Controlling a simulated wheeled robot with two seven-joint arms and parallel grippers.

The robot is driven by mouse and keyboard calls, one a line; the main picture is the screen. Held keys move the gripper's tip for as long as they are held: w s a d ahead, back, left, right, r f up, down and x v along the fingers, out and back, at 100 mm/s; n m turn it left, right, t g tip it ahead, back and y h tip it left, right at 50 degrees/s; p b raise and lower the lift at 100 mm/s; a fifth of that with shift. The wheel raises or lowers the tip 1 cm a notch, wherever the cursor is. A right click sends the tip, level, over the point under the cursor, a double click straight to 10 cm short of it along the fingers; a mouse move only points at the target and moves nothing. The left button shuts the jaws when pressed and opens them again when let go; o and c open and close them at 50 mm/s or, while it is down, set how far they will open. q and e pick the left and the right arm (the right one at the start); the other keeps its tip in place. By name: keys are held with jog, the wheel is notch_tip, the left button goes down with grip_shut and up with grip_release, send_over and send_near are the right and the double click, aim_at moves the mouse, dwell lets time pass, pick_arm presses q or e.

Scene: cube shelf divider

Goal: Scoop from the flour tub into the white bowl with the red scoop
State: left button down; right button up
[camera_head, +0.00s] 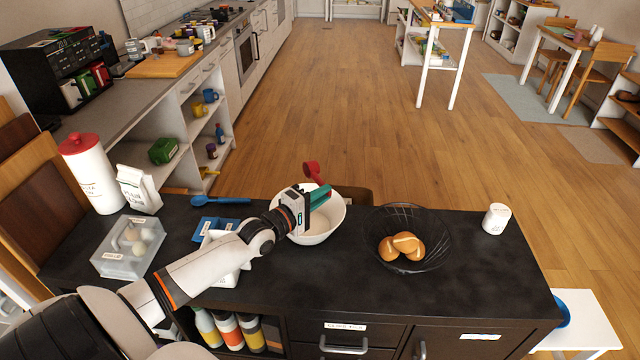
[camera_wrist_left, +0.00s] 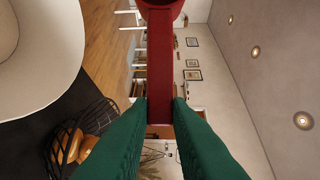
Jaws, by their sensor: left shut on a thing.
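My left gripper (camera_head: 318,195) is shut on the handle of the red scoop (camera_head: 312,171), above the far right part of the white bowl (camera_head: 331,232). In the left wrist view the red handle (camera_wrist_left: 160,62) lies between the green fingers (camera_wrist_left: 160,108); the scoop's cup is cut off at the top edge, so its contents cannot be told. My right gripper is not in view.
A black wire basket (camera_head: 437,248) with bread rolls stands right of the bowl. A blue spoon (camera_head: 222,200), clear egg box (camera_head: 112,264), white bag (camera_head: 138,190) and red-lidded canister (camera_head: 92,178) stand left. The dark counter's right part is mostly clear, except a small white jar (camera_head: 496,219).

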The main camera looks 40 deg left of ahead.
pick_arm(q)
jog(key=r+g+p, duration=0.1)
jog(key=g+p, duration=0.1)
jog(key=p, duration=0.2)
jog(key=w+r+m+g+y+p, duration=0.1)
jog(key=g+p, duration=0.2)
jog(key=p, duration=0.2)
jog(key=r+g+y+p, duration=0.1)
jog(key=g+p, duration=0.2)
jog(key=p, duration=0.2)
jog(key=shift+w+d+r+m, duration=0.3)
jog(key=shift+w+d+r, duration=0.1)
jog(key=shift+f+g+y, duration=0.25)
jog(key=shift+g+y, duration=0.05)
jog(key=shift+g, duration=0.4)
jog(key=shift+w+d+g, duration=0.1)
jog(key=shift+g, duration=0.2)
jog(key=shift+w+d+f+m+g+y, duration=0.15)
jog(key=shift+g+y, duration=0.35)
jog(key=shift+g, duration=0.55)
jog(key=shift+w+r+m+g+y, duration=0.1)
jog(key=shift+w+m+g+y, duration=0.3)
jog(key=shift+g, duration=0.6)
jog(key=shift+d+f+m+g+y, duration=0.1)
jog(key=shift+g+y, duration=0.5)
jog(key=shift+g, duration=0.45)
